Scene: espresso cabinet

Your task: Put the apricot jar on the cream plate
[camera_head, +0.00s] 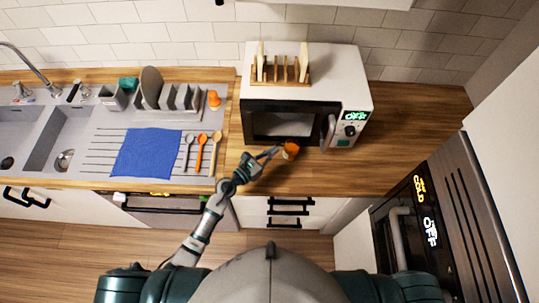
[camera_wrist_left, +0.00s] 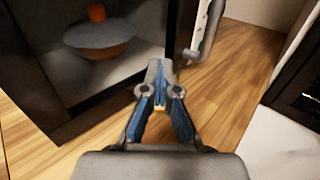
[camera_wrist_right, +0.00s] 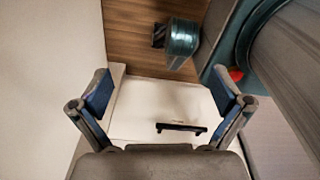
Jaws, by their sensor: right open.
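My left gripper (camera_head: 276,150) is low in front of the microwave; its fingertips meet in the left wrist view (camera_wrist_left: 160,75). A small orange thing (camera_head: 291,149) with a pale side shows at its tips in the head view; I cannot tell whether it is the apricot jar. In the left wrist view an orange and pale grey rounded shape (camera_wrist_left: 100,50) shows in the microwave opening or glass; I cannot tell which. Another orange thing (camera_head: 214,99) stands beside the dish rack. I cannot single out a cream plate. My right gripper (camera_wrist_right: 167,88) is open and empty.
The microwave (camera_head: 305,75) carries a wooden rack (camera_head: 280,80). Its handle (camera_head: 327,131) is close to the left gripper. A blue cloth (camera_head: 147,152) and several utensils (camera_head: 201,150) lie on the drainboard. The wooden counter (camera_head: 410,115) right of the microwave is clear.

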